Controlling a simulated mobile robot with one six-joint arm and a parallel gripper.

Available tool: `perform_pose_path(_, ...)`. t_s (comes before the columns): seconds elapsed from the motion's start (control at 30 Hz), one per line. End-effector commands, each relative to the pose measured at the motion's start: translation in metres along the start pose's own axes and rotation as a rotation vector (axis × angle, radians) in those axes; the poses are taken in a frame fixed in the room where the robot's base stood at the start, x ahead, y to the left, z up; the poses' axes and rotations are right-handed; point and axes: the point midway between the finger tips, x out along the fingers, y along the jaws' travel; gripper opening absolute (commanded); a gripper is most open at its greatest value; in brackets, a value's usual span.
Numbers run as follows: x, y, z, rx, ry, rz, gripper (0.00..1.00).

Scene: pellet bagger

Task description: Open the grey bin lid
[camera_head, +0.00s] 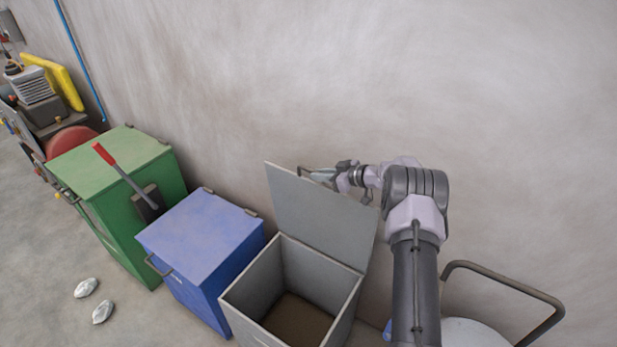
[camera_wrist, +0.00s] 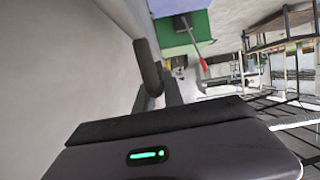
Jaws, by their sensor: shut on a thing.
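The grey bin (camera_head: 348,312) stands open, and its dark, empty-looking inside shows. Its grey lid (camera_head: 320,218) is swung up to a steep, near-upright angle at the bin's back edge, close to the wall. My gripper (camera_head: 318,174) is behind the lid's upper edge, on the wall side, shut on the lid's handle (camera_head: 302,170). The handle shows as a dark bent bar in the wrist view (camera_wrist: 148,66). The lid hides part of the handle and fingertips in the head view.
A blue bin (camera_head: 200,240) with its lid closed stands directly left of the grey bin. A green bin (camera_head: 115,165) with a red-handled lever stands further left. Two crumpled white pieces (camera_head: 86,288) lie on the floor. A metal hoop handle (camera_head: 510,285) rises at the lower right.

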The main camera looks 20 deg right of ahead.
Motion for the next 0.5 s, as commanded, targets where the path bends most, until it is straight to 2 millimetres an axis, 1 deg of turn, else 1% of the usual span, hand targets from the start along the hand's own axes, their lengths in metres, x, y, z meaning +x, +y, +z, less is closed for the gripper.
perform_pose_path(0.47, -0.0027, 0.0028, 0.0015, 0.001, 0.000, -0.002, 0.00)
perform_pose_path(0.5, -0.0027, 0.0028, 0.0014, 0.001, 0.000, -0.002, 0.15)
